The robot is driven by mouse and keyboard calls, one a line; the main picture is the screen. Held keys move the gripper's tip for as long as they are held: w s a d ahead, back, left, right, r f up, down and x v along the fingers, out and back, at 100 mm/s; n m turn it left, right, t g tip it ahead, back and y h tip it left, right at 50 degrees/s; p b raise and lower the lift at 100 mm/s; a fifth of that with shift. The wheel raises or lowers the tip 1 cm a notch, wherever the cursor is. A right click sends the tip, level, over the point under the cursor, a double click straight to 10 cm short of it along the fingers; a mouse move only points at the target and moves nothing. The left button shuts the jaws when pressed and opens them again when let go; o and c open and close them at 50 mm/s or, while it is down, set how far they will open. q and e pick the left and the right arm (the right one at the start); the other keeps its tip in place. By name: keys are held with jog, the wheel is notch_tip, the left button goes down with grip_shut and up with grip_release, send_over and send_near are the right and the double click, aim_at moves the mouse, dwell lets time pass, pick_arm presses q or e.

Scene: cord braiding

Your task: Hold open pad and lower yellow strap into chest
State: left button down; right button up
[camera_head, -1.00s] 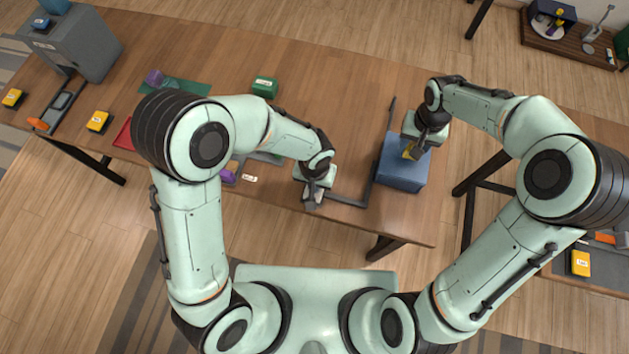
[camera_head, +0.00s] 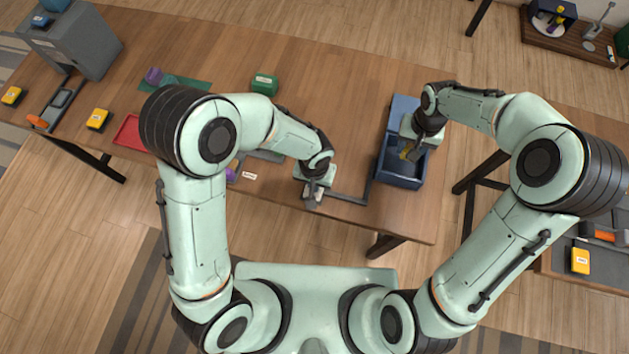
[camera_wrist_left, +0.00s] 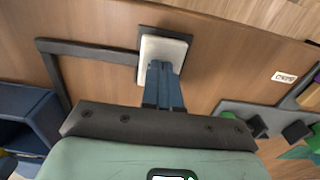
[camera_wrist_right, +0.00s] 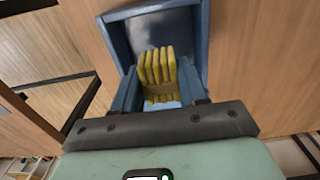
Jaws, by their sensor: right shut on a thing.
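The blue chest (camera_head: 400,181) stands near the right end of the table with its lid open and a dark inside. My right gripper (camera_head: 411,148) is over the chest, shut on the yellow strap (camera_wrist_right: 157,68). In the right wrist view the strap shows as several yellow strands with a brown band, between my fingers and in front of the chest's opening (camera_wrist_right: 206,35). Whether the strap touches the chest floor cannot be told. The pale pad (camera_wrist_left: 166,50) lies near the table's front edge. My left gripper (camera_wrist_left: 165,95) has its fingers together on the pad, apparently pressing it.
A dark bar (camera_head: 349,200) runs from the pad toward the chest. A green box (camera_head: 265,84) stands at the table's back. A red tray (camera_head: 127,131), yellow blocks (camera_head: 98,120) and a grey machine (camera_head: 80,45) are to the left.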

jog(key=shift+f, duration=2.3)
jog(key=o, duration=1.2)
pick_arm(q)
jog(key=shift+s, duration=0.1)
pick_arm(e)
notch_tip(320, 180, up, 10)
jog(key=shift+r, duration=0.1)
